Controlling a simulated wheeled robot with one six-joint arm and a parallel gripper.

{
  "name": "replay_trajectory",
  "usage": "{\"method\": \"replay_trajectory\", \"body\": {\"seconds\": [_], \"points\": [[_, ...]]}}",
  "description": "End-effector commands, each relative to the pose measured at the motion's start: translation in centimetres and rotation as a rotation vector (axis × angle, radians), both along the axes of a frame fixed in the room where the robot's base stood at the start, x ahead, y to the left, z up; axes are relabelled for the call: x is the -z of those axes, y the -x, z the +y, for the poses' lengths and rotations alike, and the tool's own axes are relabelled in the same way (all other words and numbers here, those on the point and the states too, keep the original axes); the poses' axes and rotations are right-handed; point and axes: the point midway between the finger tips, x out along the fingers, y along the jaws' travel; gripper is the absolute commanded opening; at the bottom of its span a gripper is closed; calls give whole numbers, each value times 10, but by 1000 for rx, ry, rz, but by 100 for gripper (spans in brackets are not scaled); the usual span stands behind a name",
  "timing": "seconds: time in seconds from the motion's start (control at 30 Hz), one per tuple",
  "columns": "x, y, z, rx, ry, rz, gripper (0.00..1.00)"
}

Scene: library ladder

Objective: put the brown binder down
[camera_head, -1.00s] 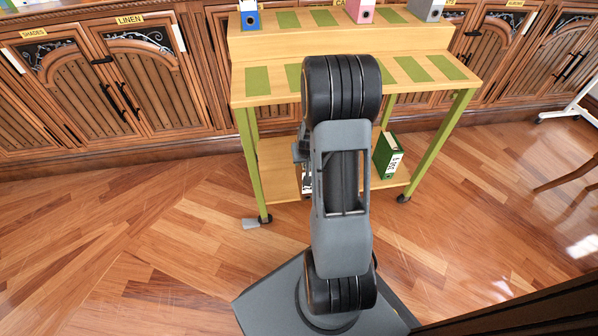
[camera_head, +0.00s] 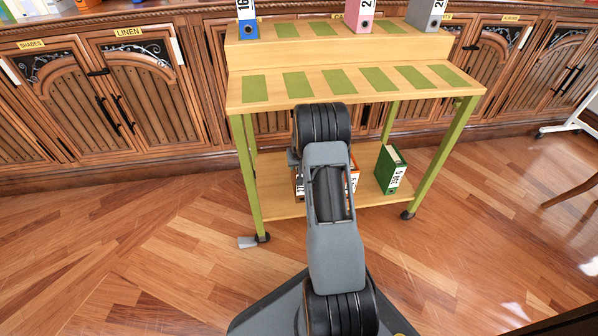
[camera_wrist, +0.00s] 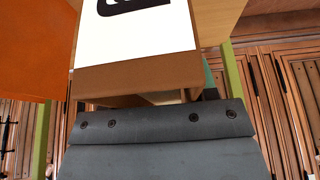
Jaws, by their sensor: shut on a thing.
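The brown binder (camera_wrist: 137,77) fills the top middle of the wrist view, with its white label and part of a black mark showing. My gripper (camera_wrist: 155,120) is shut on it; only its grey end piece shows clearly at the bottom. In the head view my arm hides the gripper and most of the binder; a brown strip with a white label (camera_head: 298,183) shows left of the arm, at the lower shelf (camera_head: 277,206) of the wooden cart. I cannot tell whether the binder touches the shelf.
An orange binder (camera_wrist: 35,45) is close beside the brown one, partly behind my arm in the head view (camera_head: 354,178). A green binder (camera_head: 391,170) stands further right on the lower shelf. The cart's upper board (camera_head: 350,85) has several empty green mats; blue, pink and grey binders stand above.

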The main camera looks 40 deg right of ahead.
Motion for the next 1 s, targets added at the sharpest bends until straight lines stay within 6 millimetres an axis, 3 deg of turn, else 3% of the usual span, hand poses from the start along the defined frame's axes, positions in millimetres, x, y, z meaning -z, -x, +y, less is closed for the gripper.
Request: {"method": "replay_trajectory", "body": {"seconds": [0.2, 0.6, 0.63, 0.87, 1.0], "points": [[30, 0, 0, 1, -1, 1, 5], [33, 1, 0, 0, 0, 1, 5], [33, 1, 1, 0, -1, 2, 55], [33, 1, 1, 0, -1, 2, 77], [33, 1, 1, 0, -1, 2, 78]]}}
